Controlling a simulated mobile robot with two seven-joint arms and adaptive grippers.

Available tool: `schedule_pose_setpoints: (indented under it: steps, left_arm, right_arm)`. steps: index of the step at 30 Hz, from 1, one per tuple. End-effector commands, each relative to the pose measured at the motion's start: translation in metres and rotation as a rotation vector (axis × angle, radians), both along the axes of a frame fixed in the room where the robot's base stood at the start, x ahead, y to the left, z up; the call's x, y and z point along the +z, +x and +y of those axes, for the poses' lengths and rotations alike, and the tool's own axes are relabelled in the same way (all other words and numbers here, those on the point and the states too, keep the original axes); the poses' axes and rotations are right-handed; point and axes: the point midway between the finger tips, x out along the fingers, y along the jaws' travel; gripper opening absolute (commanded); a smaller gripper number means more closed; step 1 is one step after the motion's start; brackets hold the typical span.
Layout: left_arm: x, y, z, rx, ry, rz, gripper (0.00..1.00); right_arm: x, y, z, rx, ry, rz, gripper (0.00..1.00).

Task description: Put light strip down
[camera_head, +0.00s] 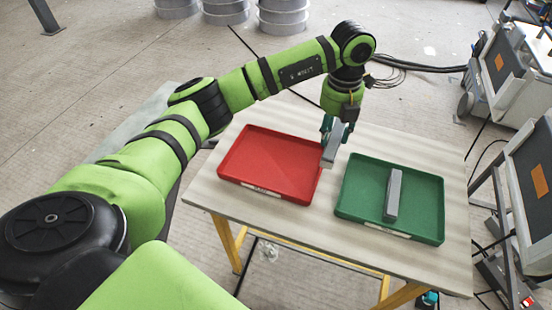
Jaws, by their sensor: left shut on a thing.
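My left gripper (335,127) points down above the table, over the gap between the two trays. It is shut on a grey light strip (332,146), which hangs tilted below it. The strip's lower end is near the right edge of the red tray (270,164); I cannot tell whether it touches. A second grey strip (393,193) lies in the green tray (424,205) on the right. The red tray shows no strip inside. My right gripper does not show.
The light-topped table (285,217) has yellow legs and bare space in front of the trays. Dark-framed equipment (530,175) stands close to its right. Grey drums (283,16) and cables (420,67) lie beyond it.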

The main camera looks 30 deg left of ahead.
Motion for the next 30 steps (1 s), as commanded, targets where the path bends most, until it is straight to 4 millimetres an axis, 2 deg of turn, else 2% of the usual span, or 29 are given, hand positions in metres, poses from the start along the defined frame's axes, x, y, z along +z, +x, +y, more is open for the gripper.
schedule_pose_setpoints:
  steps: [5,12,16,23,30]
  left_arm:
    - [-0.016,-0.011,0.028,0.028,0.003,0.006,0.07]
    - [-0.049,-0.033,0.078,0.024,0.003,0.006,0.07]
    - [-0.062,-0.04,0.097,0.023,0.002,0.004,0.07]
    - [-0.073,-0.044,0.107,0.019,0.0,0.002,0.07]
    - [-0.106,-0.045,0.106,0.018,0.0,0.005,0.07]
  right_arm:
    - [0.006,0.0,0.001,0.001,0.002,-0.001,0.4]
    - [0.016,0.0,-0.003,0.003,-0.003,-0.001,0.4]
    - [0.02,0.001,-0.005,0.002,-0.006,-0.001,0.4]
    - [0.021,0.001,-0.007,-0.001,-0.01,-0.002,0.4]
    - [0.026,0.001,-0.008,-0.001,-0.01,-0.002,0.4]
